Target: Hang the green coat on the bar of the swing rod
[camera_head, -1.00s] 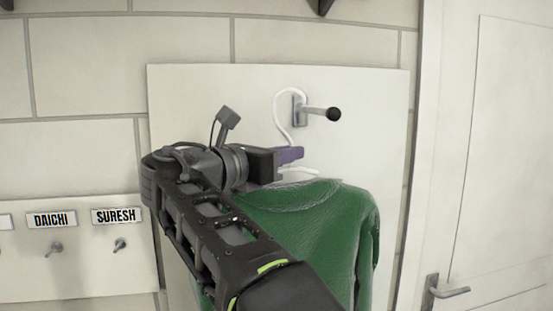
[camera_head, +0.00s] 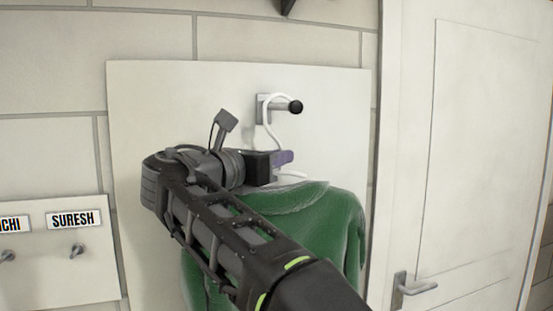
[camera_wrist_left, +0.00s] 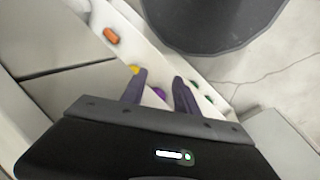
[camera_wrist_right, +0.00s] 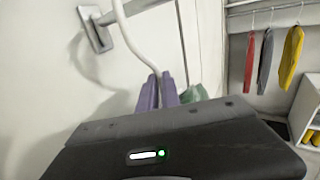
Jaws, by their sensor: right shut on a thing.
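The green coat (camera_head: 312,212) hangs upright on a white hanger (camera_head: 267,133), partly hidden behind my right arm. My right gripper (camera_head: 283,158) is shut on the hanger's neck, just below its hook. The swing rod (camera_head: 277,107) is a short grey bar with a black tip, sticking out from a white wall panel. The hook's top overlaps the bar in the head view; I cannot tell whether it rests on it. In the right wrist view the hook (camera_wrist_right: 128,35) rises past the bar's wall plate (camera_wrist_right: 95,30). My left gripper (camera_wrist_left: 160,85) is open and empty.
A white door with a handle (camera_head: 412,288) is at the right. Name labels (camera_head: 74,219) and small pegs (camera_head: 77,250) are on a board at the left. Other garments (camera_wrist_right: 290,58) hang on a rail in the right wrist view. A dark round object (camera_wrist_left: 210,20) is near my left gripper.

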